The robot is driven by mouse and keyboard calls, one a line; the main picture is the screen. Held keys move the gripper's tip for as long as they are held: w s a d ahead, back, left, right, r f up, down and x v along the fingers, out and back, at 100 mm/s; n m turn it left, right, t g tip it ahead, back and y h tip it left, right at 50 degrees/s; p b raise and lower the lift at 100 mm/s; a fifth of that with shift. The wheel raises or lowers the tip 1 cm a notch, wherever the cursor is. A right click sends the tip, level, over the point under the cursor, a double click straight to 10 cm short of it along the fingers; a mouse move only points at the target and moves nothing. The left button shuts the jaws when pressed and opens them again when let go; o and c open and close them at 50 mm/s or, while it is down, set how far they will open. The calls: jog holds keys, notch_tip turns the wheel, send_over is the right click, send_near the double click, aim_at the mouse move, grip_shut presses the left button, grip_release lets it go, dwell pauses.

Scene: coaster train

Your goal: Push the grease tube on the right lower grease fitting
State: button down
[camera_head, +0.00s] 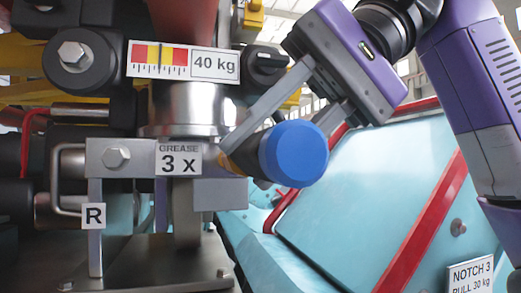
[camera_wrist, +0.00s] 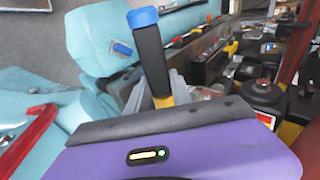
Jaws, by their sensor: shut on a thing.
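The grease tube (camera_head: 258,158) is a dark cylinder with a broad blue cap at its near end. My purple gripper (camera_head: 272,138) is shut on it from above right, with its grey fingers around the body. The tube's brass-coloured far end meets the right side of the block labelled "GREASE 3 x" (camera_head: 178,160) in the picture. I cannot tell whether they touch. The grease fitting itself is not visible, perhaps hidden behind the tube or block. In the wrist view the tube (camera_wrist: 150,60) stands out beyond my gripper, blue cap up, yellow band low.
A "40 kg" gauge plate (camera_head: 183,62) and a black knob (camera_head: 265,65) sit above. A plate marked "R" (camera_head: 93,215) hangs at lower left, beside a bent metal handle (camera_head: 62,180). A turquoise car body with a red bar (camera_head: 425,225) fills the right.

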jog(key=shift+s+d+b, duration=0.2)
jog(key=shift+s+b, duration=0.05)
jog(key=shift+s, duration=0.4)
jog(key=shift+s+d+b, duration=0.2)
jog(key=shift+s, duration=0.4)
